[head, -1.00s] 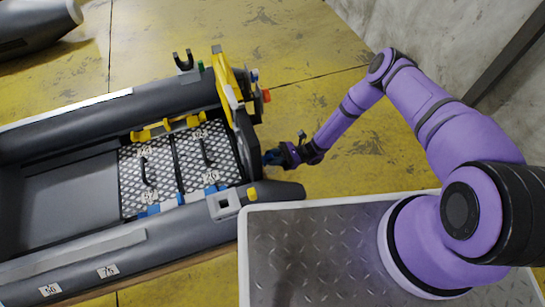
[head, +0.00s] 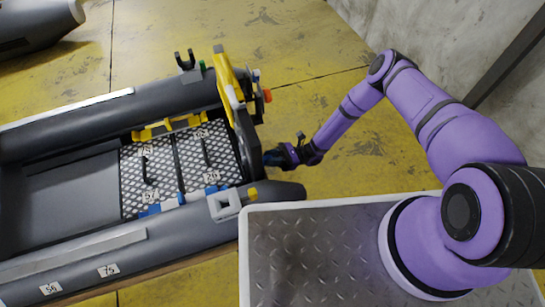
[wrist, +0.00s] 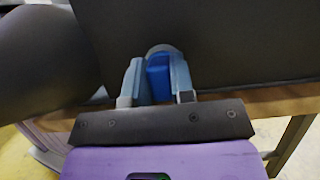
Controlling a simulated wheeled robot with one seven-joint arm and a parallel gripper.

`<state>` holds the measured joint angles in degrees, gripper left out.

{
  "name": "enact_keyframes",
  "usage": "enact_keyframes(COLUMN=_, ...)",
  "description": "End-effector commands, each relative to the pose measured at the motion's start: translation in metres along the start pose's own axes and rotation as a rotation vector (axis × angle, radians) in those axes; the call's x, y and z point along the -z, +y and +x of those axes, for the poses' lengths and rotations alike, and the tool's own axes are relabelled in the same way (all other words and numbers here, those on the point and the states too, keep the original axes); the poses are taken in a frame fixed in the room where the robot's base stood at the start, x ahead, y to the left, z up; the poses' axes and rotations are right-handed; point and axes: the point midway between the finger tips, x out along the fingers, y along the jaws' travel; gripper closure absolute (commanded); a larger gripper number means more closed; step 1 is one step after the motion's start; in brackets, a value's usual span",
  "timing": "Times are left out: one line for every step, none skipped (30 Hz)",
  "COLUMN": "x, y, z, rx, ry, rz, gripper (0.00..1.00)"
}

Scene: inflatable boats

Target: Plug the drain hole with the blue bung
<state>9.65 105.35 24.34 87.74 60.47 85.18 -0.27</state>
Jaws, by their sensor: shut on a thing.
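My gripper (head: 284,157) is at the dark transom (head: 250,150) of the boat, reaching in from the right. In the wrist view my gripper (wrist: 158,75) is shut on the blue bung (wrist: 159,78), with a finger on each side of it. The bung's far end is at a pale round rim (wrist: 163,49) on the dark transom (wrist: 230,45). That rim looks like the drain hole's surround; the fingers and bung hide most of it. I cannot tell how far the bung is in.
The boat's black tubes (head: 270,195) flank the transom. A grey treadplate platform (head: 320,250) lies below my arm. Yellow floor is clear at the back right.

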Motion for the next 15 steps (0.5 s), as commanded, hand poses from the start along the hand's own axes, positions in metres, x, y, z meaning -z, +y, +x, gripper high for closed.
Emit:
enact_keyframes(x=0.0004, y=0.0001, z=0.0010, rx=0.000, ry=0.000, rz=0.000, gripper=1.00)
enact_keyframes(x=0.0006, y=0.0001, z=0.0015, rx=0.000, ry=0.000, rz=0.000, gripper=1.00)
enact_keyframes(x=0.0009, y=0.0001, z=0.0022, rx=0.000, ry=0.000, rz=0.000, gripper=1.00)
enact_keyframes(x=0.0011, y=0.0001, z=0.0027, rx=0.000, ry=0.000, rz=0.000, gripper=1.00)
enact_keyframes(x=0.0013, y=0.0000, z=0.0031, rx=0.000, ry=0.000, rz=0.000, gripper=1.00)
enact_keyframes(x=0.0015, y=0.0001, z=0.0038, rx=0.000, ry=0.000, rz=0.000, gripper=1.00)
enact_keyframes(x=0.0018, y=0.0001, z=0.0042, rx=0.000, ry=0.000, rz=0.000, gripper=1.00)
enact_keyframes(x=0.0020, y=0.0001, z=0.0047, rx=0.000, ry=0.000, rz=0.000, gripper=1.00)
enact_keyframes(x=0.0023, y=0.0001, z=0.0053, rx=0.000, ry=0.000, rz=0.000, gripper=1.00)
enact_keyframes(x=0.0025, y=0.0001, z=0.0058, rx=0.000, ry=0.000, rz=0.000, gripper=1.00)
enact_keyframes(x=0.0027, y=0.0001, z=0.0063, rx=0.000, ry=0.000, rz=0.000, gripper=1.00)
enact_keyframes(x=0.0029, y=0.0001, z=0.0069, rx=0.000, ry=0.000, rz=0.000, gripper=1.00)
enact_keyframes(x=0.0031, y=0.0001, z=0.0074, rx=0.000, ry=0.000, rz=0.000, gripper=1.00)
enact_keyframes(x=0.0034, y=0.0002, z=0.0078, rx=0.000, ry=0.000, rz=0.000, gripper=1.00)
enact_keyframes(x=0.0036, y=0.0002, z=0.0084, rx=0.000, ry=0.000, rz=0.000, gripper=1.00)
